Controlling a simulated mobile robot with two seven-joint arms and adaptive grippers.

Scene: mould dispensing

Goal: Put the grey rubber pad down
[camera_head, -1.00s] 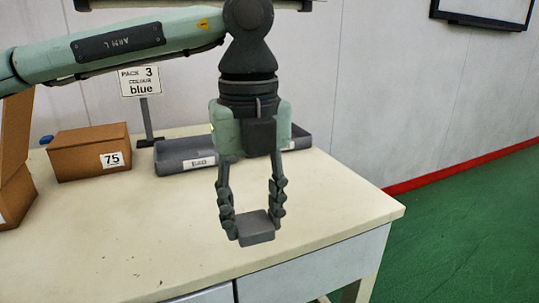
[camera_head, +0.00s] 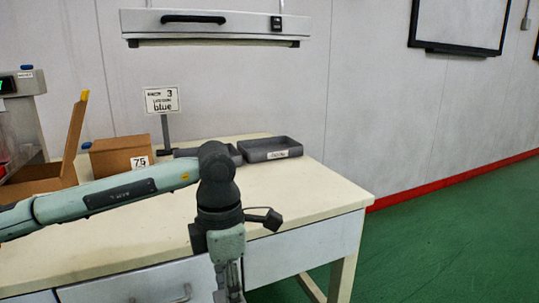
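My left arm comes in from the left, and my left gripper (camera_head: 229,276) points down at the bottom of the head view, in front of the table's drawer fronts. Its fingertips are cut off by the lower picture edge, so I cannot see what is between them. The grey rubber pad is not visible now; it was between the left fingers one second ago. My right gripper is not in view.
The cream table (camera_head: 310,195) has a clear right side. Green floor (camera_head: 440,225) lies right.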

